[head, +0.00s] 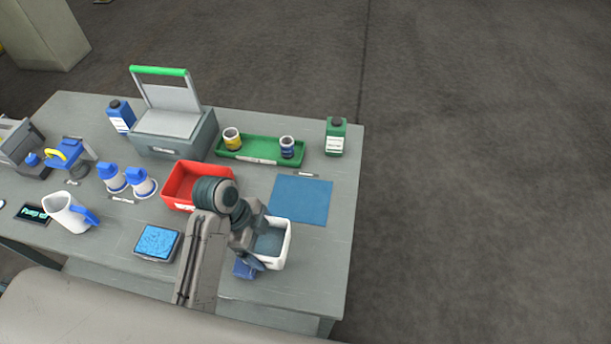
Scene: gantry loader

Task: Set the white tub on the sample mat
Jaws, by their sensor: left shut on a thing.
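The white tub (288,246) is an open square container with a grey-blue inside, near the front right of the table. My left gripper (258,240) is shut on its left wall; the fingers partly cover that side. The sample mat (302,200) is a flat blue square just behind the tub, bare on top. The tub's far rim comes close to the mat's front edge in the picture. I cannot tell whether the tub touches the table. My right gripper is not in view.
A red bin (182,184) stands left of my arm, and a small blue object (243,269) lies by the tub. A green tray (262,150) with two jars and a green bottle (336,137) stand behind the mat. The table's right edge is near.

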